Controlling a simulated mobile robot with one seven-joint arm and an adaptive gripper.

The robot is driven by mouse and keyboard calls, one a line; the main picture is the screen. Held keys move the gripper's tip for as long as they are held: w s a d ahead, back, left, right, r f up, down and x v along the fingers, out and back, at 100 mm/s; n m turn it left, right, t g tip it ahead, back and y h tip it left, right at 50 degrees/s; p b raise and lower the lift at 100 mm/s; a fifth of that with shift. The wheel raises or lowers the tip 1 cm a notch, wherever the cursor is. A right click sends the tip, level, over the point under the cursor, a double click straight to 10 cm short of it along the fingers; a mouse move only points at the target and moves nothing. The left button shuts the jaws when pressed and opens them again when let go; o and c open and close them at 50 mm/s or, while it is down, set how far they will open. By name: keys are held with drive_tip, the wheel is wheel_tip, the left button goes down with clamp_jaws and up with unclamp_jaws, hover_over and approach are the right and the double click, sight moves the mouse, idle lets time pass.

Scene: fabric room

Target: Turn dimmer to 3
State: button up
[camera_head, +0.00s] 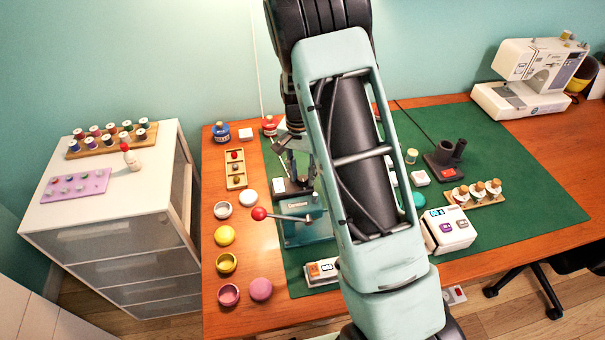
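I cannot pick out a dimmer with a readable scale for certain. A small white unit with an orange part and a dark display (322,270) lies at the table's front edge, partly behind my arm; it may be the dimmer. My gripper (293,170) is dark and small, left of my arm's large link, over the table's middle. It is just above or behind a teal hand press (305,228) with a red-ball lever. Its fingertips blend with the press, so I cannot tell whether they are open or touch anything. My arm hides the middle of the table.
A white box with a display and purple buttons (449,230) stands on the green mat (540,190), near corked jars (476,193) and a black holder (445,160). A sewing machine (530,75) is at back right. Small bowls (226,263) line the left. The mat's right part is clear.

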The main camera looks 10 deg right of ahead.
sight(301, 177)
drive_tip(key=shift+o, duration=0.5)
wheel_tip(301, 177, up, 12)
drive_tip(key=shift+w+a, duration=0.15)
drive_tip(key=shift+a, duration=0.05)
idle(0.4)
